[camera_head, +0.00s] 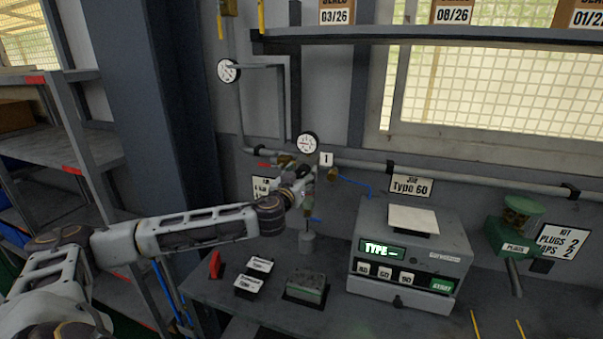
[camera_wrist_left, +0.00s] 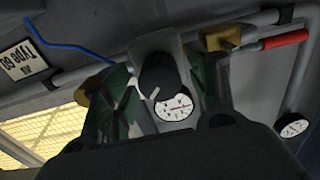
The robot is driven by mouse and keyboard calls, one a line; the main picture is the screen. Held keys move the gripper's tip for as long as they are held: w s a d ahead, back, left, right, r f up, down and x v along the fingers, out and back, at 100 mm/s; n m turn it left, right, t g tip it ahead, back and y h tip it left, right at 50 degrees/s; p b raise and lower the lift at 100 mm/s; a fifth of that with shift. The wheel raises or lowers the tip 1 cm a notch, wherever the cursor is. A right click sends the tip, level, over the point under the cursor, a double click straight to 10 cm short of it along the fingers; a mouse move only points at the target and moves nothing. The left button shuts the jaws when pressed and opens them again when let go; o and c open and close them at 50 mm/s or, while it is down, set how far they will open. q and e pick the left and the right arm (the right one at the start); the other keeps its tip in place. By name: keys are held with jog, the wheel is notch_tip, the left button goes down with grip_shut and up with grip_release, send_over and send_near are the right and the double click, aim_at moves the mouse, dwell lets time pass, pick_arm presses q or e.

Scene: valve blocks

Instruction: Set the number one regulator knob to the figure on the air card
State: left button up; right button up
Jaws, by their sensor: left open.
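The black regulator knob (camera_wrist_left: 157,82) with a pale pointer line shows in the left wrist view, between the two fingers of my left gripper (camera_wrist_left: 160,74). The gripper is open, with a gap visible beside the knob; I cannot tell whether either finger touches it. In the head view my left gripper (camera_head: 303,190) is at the wall pipework, hiding most of the knob. The dial gauge (camera_head: 307,143) stands just above, near a tag marked 1 (camera_head: 326,158). A white card (camera_head: 264,187) behind my arm is partly hidden and its figure is unreadable. My right gripper is out of view.
A grey test box (camera_head: 410,255) with a green display stands on the bench, right of my arm. Small black blocks and a green block (camera_head: 306,286) lie in front. A wall pipe (camera_head: 450,177) runs behind, and a second gauge (camera_head: 229,71) is higher left.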

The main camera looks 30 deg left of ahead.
pick_arm(q)
jog(key=shift+w, duration=0.15)
jog(key=c, duration=1)
jog(key=shift+c, duration=0.2)
